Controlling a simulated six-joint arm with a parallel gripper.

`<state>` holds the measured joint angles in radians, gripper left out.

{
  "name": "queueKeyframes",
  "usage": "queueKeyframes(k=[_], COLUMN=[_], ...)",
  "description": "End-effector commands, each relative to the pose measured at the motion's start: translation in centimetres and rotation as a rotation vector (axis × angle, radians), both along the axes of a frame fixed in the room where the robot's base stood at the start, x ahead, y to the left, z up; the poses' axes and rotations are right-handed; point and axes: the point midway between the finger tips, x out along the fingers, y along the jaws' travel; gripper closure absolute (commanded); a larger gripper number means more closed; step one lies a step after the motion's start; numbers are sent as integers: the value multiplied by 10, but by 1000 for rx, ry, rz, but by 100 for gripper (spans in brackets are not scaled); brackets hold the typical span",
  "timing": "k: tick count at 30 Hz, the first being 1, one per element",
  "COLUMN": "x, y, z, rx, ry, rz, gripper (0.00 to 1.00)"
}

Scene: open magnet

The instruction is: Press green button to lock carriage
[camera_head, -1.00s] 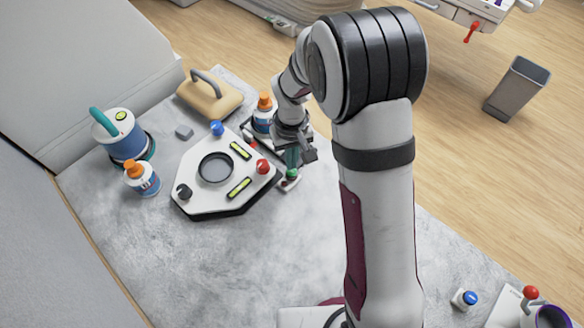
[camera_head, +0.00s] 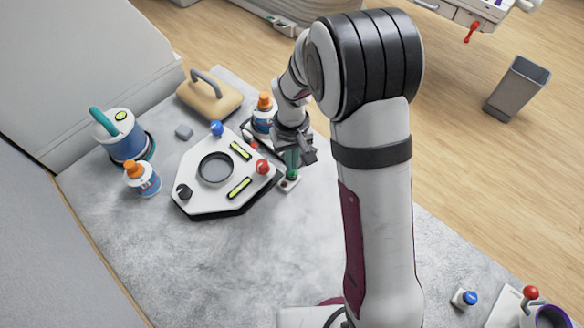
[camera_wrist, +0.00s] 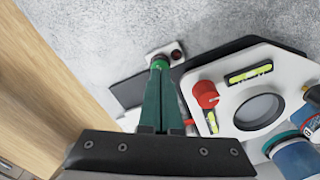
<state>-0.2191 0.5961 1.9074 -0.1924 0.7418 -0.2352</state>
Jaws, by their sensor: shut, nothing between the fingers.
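The green button (camera_head: 292,174) is on a small white box (camera_head: 288,184) just right of the hexagonal panel. In the wrist view, the green button (camera_wrist: 160,62) shows right at the tips of my gripper (camera_wrist: 161,75), above the same white box (camera_wrist: 154,53). My gripper (camera_head: 291,168) has green fingers that are shut together with nothing between them. They point down at the button from above. The fingers partly cover the button, and I cannot tell whether they touch it or whether it is pressed down. A small dark red spot (camera_wrist: 176,55) sits beside it on the box.
The white hexagonal panel (camera_head: 190,200) has a red knob (camera_head: 262,166), a blue knob (camera_head: 217,128), a black knob (camera_head: 184,191) and yellow levels close left of my gripper. An orange-capped bottle (camera_head: 263,115) stands behind. The grey tabletop (camera_head: 230,260) is clear in front.

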Motion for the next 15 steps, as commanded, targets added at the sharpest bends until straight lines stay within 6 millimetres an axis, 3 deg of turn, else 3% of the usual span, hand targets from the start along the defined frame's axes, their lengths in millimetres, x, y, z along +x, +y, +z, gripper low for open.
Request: queueKeyframes(k=[15], x=[0], y=[0], z=[-8], rx=[0], ry=[0], rz=[0], gripper=[100])
